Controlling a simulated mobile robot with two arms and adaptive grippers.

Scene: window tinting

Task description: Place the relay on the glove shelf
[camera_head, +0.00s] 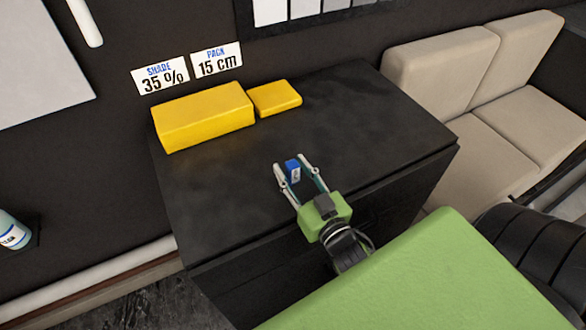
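The relay (293,171) is a small blue block with a pale marking on its face. It is upright between the fingertips of my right gripper (291,168), over the black cabinet top (360,125). The fingers lie on both sides of it. I cannot tell whether they press on it or stand slightly apart, nor whether the relay rests on the top. I cannot make out a glove shelf by any label. My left gripper is not in view.
A large yellow block (203,117) and a smaller one (275,98) lie at the cabinet's back left, below two signs (160,76). A beige sofa (480,95) stands at the right. A green surface (430,285) fills the lower right. The cabinet top's right half is clear.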

